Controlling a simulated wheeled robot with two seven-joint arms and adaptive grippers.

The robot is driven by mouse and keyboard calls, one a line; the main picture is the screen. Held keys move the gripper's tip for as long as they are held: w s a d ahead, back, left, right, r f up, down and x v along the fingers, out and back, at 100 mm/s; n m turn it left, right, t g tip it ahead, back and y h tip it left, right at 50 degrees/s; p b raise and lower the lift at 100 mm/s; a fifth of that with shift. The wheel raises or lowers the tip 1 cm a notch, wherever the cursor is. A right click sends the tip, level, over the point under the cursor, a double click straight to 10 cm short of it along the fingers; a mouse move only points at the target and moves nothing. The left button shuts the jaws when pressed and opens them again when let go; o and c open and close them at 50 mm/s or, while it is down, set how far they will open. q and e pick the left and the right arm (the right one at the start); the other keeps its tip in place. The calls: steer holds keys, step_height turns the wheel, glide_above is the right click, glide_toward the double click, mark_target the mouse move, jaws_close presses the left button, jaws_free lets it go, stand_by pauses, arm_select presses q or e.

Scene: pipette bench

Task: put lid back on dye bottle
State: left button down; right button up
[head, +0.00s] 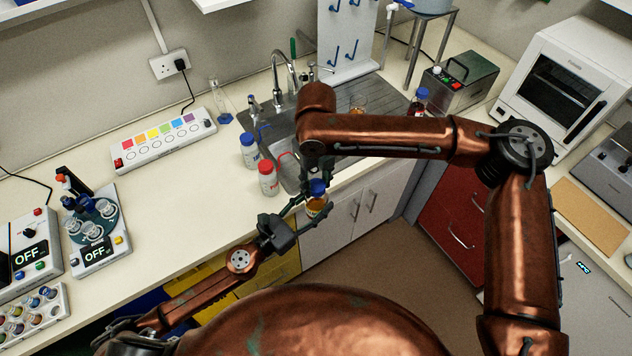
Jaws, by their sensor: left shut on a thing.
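A small bottle (316,208) with amber contents is held in my left gripper (308,206), out in front of the counter's edge beside the sink. A blue lid (318,187) shows at the bottle's top; I cannot tell whether it is seated or just above the neck. My left gripper is shut on the bottle. My right arm reaches across from the right and its end points down over the bottle. The right gripper (306,178) is small and dark there, close to the lid. Its fingers are too unclear to tell whether they hold the lid.
A white bottle with a blue cap (249,152) and one with a red cap (268,178) stand left of the sink (287,172). The left counter (170,205) has clear room.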

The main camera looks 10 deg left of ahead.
steer(key=c, duration=0.7)
steer(key=m, duration=1.4)
steer(key=shift+m, duration=0.3)
steer(key=m, duration=0.3)
steer(key=shift+m, duration=0.4)
steer(key=m, duration=0.5)
steer(key=shift+f+m, duration=0.1)
steer(key=shift+m, duration=0.3)
steer(key=m, duration=0.5)
steer(key=shift+m, duration=0.4)
steer(key=m, duration=0.3)
steer(key=shift+m, duration=0.4)
steer(key=m, duration=0.5)
steer(key=shift+m, duration=0.4)
steer(key=m, duration=0.5)
steer(key=shift+a+m, duration=0.1)
steer(key=shift+m, duration=0.2)
steer(key=o, duration=1.3)
